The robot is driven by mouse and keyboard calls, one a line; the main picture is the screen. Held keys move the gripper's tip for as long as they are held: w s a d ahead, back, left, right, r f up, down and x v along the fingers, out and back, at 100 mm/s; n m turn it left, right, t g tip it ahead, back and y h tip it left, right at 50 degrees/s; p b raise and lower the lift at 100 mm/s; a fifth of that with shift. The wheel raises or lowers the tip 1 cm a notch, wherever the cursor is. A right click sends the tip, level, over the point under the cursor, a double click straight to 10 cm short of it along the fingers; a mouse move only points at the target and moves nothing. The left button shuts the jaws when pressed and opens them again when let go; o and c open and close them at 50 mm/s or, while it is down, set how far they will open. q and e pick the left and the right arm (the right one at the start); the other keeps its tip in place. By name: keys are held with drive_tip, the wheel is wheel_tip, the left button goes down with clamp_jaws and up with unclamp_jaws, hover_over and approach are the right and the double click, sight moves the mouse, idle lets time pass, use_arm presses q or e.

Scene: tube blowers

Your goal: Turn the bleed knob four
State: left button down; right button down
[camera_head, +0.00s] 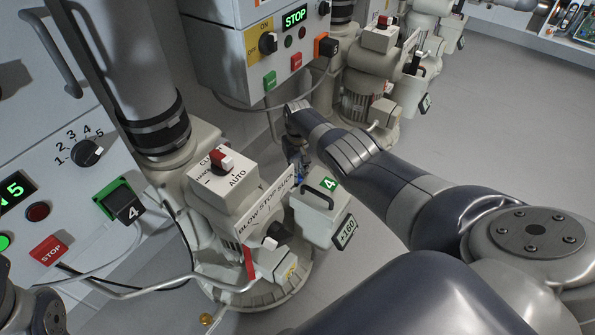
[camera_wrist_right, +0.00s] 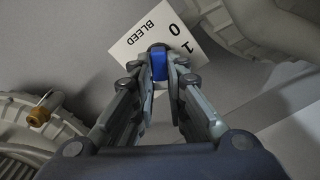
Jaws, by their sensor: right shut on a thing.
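The blue bleed knob (camera_wrist_right: 158,64) shows in the right wrist view, in front of a white plate (camera_wrist_right: 134,46) marked BLEED with 0 and 1. My right gripper (camera_wrist_right: 160,84) is shut on the knob, one finger on each side. In the head view the right gripper (camera_head: 297,160) reaches behind blower four, whose green 4 tag (camera_head: 329,184) faces up; the knob is mostly hidden there. A dark part of my left arm (camera_head: 48,312) shows at the lower left corner, with its fingertips not visible.
Blower four has a selector box (camera_head: 222,178) and a BLOW STOP SUCK plate (camera_head: 266,203). A control panel (camera_head: 60,185) stands left. Another blower (camera_head: 362,100) stands behind my right arm. Grey floor (camera_head: 500,130) is open at the right.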

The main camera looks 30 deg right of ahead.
idle(0.6)
drive_tip(key=c, duration=1.6)
unclamp_jaws()
drive_tip(key=shift+r, duration=0.1)
drive_tip(key=shift+w+r, duration=0.1)
drive_tip(key=shift+r, duration=1.35)
wheel_tip(320, 180, up, 9)
